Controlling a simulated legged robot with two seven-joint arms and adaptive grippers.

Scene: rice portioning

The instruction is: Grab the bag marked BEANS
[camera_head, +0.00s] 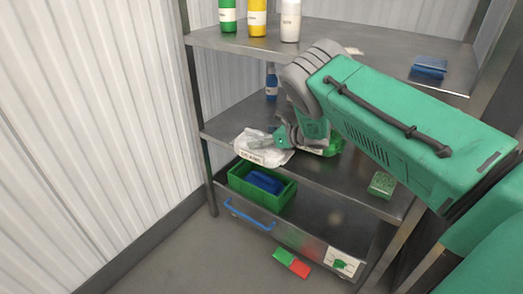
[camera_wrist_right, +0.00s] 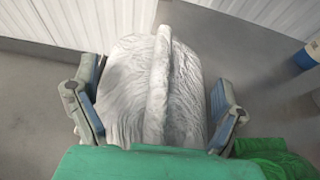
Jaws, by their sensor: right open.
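A white bag (camera_head: 246,141) lies on the middle shelf near its left front corner. It has a label on its front whose small print I cannot read surely. My right gripper (camera_head: 270,141) is at the bag from the right and covers part of it. In the right wrist view the pale, wrinkled bag (camera_wrist_right: 185,90) with a raised seam lies between the two spread fingers of my right gripper (camera_wrist_right: 154,85). The fingers stand on either side of the bag, with a small gap on the left. My left gripper is not in view.
The metal shelf's upper board (camera_head: 330,62) carries green, yellow and white bottles and a blue item (camera_head: 430,67). A blue bottle (camera_head: 271,84) stands behind the bag. A green item (camera_head: 382,185) lies right. Below is a green crate (camera_head: 236,183). A red-green item (camera_head: 291,263) lies low in front.

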